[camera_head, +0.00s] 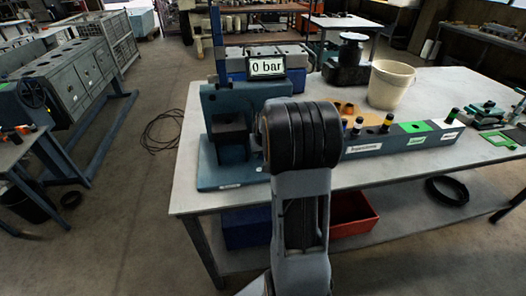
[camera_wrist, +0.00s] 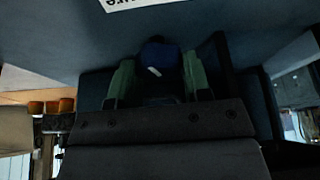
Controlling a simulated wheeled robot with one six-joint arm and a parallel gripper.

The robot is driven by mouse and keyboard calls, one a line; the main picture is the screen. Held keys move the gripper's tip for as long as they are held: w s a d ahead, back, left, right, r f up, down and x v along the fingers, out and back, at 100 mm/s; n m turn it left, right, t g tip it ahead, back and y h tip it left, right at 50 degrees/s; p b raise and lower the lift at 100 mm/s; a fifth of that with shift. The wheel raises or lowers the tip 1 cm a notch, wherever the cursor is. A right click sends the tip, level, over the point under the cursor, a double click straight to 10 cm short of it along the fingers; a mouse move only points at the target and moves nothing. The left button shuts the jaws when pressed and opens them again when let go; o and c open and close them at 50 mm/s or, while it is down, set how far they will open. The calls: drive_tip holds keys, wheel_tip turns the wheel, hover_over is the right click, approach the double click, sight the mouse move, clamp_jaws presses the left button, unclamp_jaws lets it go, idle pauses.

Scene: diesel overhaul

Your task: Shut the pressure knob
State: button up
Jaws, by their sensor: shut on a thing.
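The pressure knob (camera_wrist: 160,56) shows in the wrist view as a dark blue round knob with a small white mark. My gripper (camera_wrist: 158,72) has its green fingers on both sides of the knob and is shut on it. In the head view my own arm hides the gripper and the knob. The blue test stand (camera_head: 220,104) stands at the left of the table, and its display (camera_head: 267,66) reads 0 bar.
The grey table (camera_head: 410,172) carries a labelled blue rack (camera_head: 365,146) and a cream bucket (camera_head: 391,84) to the right of my arm. A red bin (camera_head: 352,212) sits on the shelf below. The floor at left of the table is mostly clear, with a coiled cable (camera_head: 163,130).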

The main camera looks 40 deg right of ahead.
drive_tip(key=shift+m+g+h+b, duration=0.3)
drive_tip(key=shift+m+h, duration=0.2)
drive_tip(key=shift+m, duration=1)
drive_tip(key=o, duration=0.9)
drive_tip(key=v, duration=1.4)
